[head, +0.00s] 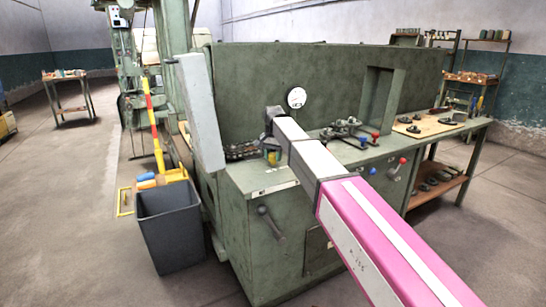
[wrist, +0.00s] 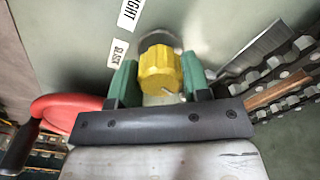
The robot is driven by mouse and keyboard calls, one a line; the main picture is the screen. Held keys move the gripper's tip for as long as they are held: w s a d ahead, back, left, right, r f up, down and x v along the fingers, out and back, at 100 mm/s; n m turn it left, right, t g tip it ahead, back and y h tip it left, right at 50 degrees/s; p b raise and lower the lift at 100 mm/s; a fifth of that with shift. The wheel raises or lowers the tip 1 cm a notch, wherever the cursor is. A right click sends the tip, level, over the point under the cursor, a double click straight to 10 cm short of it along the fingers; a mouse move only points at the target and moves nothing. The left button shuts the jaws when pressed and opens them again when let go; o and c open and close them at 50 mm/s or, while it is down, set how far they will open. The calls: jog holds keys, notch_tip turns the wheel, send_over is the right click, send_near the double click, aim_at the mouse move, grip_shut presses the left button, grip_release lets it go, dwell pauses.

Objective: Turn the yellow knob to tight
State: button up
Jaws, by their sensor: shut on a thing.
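The yellow knob (wrist: 160,70) is ribbed and sits on a grey-green panel, in front of a dark round collar. In the wrist view my gripper (wrist: 160,78) has one green finger on each side of the knob and is shut on it. Two white labels lie above it: one (wrist: 130,12) is cut off by the frame and reads "IGHT", the smaller one (wrist: 117,53) is hard to read. In the head view my gripper (head: 272,154) is small at the machine's left front edge, with a little yellow showing; the knob's pointing direction cannot be told.
In the wrist view a red round part (wrist: 65,112) with a dark handle lies left, and metal strips with chain-like rows (wrist: 285,75) lie right. In the head view, clamps (head: 348,130) and levers stand on the green bench; a dark bin (head: 170,228) stands left.

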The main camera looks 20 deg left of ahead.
aim_at(273, 154)
jog(key=n, duration=0.5)
jog(key=shift+n, duration=0.3)
jog(key=n, duration=1)
jog(key=shift+w+n, duration=0.1)
jog(key=shift+n, duration=0.3)
jog(key=n, duration=0.5)
jog(key=o, duration=0.9)
notch_tip(273, 154, up, 11)
jog(key=shift+f, duration=0.1)
